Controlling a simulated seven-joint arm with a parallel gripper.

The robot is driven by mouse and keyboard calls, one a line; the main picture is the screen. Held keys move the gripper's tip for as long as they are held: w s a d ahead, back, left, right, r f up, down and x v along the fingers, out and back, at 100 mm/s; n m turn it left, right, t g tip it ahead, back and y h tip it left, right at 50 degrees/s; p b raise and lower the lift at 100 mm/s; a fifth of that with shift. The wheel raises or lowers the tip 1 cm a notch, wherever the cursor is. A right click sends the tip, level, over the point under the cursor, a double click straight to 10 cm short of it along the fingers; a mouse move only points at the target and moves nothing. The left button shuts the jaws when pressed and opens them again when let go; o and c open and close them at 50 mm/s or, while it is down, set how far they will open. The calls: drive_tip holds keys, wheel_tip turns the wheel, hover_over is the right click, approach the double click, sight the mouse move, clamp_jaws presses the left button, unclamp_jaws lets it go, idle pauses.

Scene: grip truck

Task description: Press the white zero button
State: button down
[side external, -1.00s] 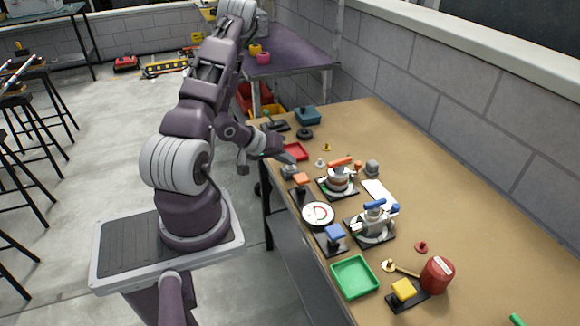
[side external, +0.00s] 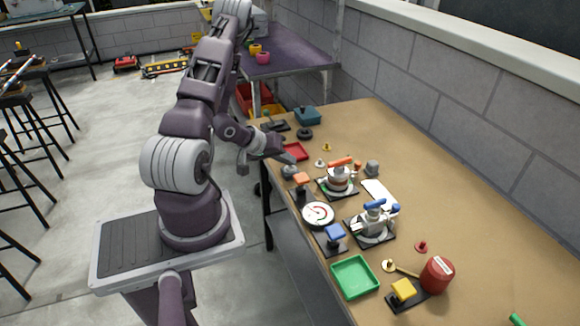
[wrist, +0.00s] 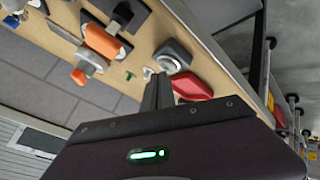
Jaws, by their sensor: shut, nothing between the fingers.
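A grey block with a pale round button on top (wrist: 170,64) lies just beyond my fingertips in the wrist view. It seems to be the small grey block (side external: 289,172) near the table's left edge in the side view. I cannot read any zero mark on it. My gripper (wrist: 158,82) is shut and empty, with its fingers reaching toward the block. In the side view my gripper (side external: 288,158) hangs at the table's left edge, over the red tray. I cannot tell whether the fingertips touch the button.
The red tray (wrist: 193,86) is close beside my fingers. Orange-handled clamps (side external: 340,162), a round dial (side external: 318,215) and a green tray (side external: 354,277) are further along.

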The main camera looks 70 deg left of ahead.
sight(288, 168)
drive_tip(key=shift+r, duration=3)
drive_tip(key=shift+w+r, duration=0.2)
drive_tip(key=shift+r, duration=0.05)
drive_tip(key=w+d+r+m+g+y, duration=0.1)
drive_tip(key=w+d+r+m, duration=0.15)
drive_tip(key=d+r, duration=0.4)
drive_tip(key=w+d+r+m+g+y, duration=0.1)
drive_tip(key=d+r+m+y, duration=0.15)
drive_tip(key=r, duration=0.75)
drive_tip(key=s+d+r+m+h, duration=0.2)
drive_tip(key=s+d+r+m, duration=0.1)
drive_tip(key=s+d, duration=0.5)
drive_tip(key=s+d+r+m+g+h, duration=0.1)
drive_tip(key=s+d+r+m+h, duration=0.2)
drive_tip(key=s+d, duration=0.5)
drive_tip(key=d, duration=0.5)
drive_tip(key=shift+s, duration=0.35)
